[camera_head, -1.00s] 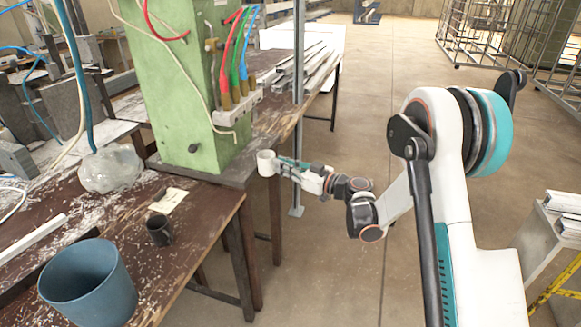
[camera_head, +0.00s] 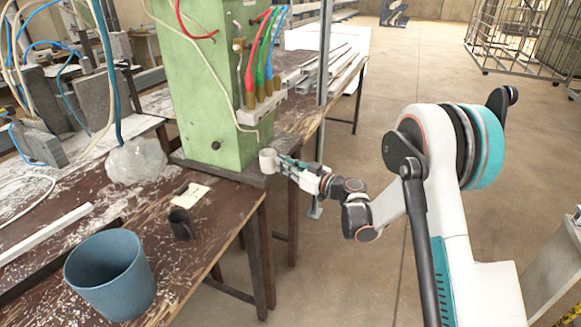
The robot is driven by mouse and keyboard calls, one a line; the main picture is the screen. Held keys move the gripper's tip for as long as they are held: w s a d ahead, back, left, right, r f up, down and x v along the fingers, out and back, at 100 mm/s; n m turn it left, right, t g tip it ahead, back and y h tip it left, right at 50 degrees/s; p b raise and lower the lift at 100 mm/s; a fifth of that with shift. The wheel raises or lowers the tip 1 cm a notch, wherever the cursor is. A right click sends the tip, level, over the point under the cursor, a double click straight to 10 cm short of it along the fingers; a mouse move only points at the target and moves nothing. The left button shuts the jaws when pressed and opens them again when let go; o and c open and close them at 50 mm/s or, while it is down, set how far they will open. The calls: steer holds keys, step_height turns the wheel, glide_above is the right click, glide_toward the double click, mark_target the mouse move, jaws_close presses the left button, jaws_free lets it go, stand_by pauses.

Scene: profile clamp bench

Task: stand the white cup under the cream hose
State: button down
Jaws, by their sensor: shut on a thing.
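The white cup (camera_head: 267,161) is upright in my gripper (camera_head: 278,162), which is shut on it. Cup and gripper show in front of the lower right corner of the green machine housing (camera_head: 205,95). A thin cream hose (camera_head: 205,62) runs down the front of the housing and bends near the fittings at its right side. Another cream hose (camera_head: 103,127) comes down at the left, behind the clear plastic bag. The cup is not beneath either hose end as far as I can see. I cannot tell the cup's exact height over the bench edge.
A blue bucket (camera_head: 110,282), a dark mug (camera_head: 180,224) and a paper note (camera_head: 190,195) stand or lie on the wooden bench (camera_head: 165,265). The plastic bag (camera_head: 137,161) sits left of the housing. Red, green and blue hoses (camera_head: 262,70) and a metal post (camera_head: 323,90) are nearby.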

mark_target(273, 163)
steer(key=shift+w+a+f, duration=0.1)
steer(key=shift+w+a, duration=0.2)
steer(key=shift+a, duration=0.5)
steer(key=shift+w+a, duration=0.25)
steer(key=shift+a, duration=0.55)
steer(key=shift+f, duration=0.3)
steer(key=c, duration=1.7)
jaws_free()
steer(key=shift+d, duration=0.1)
steer(key=shift+v, duration=4.9)
steer(key=shift+f, duration=0.1)
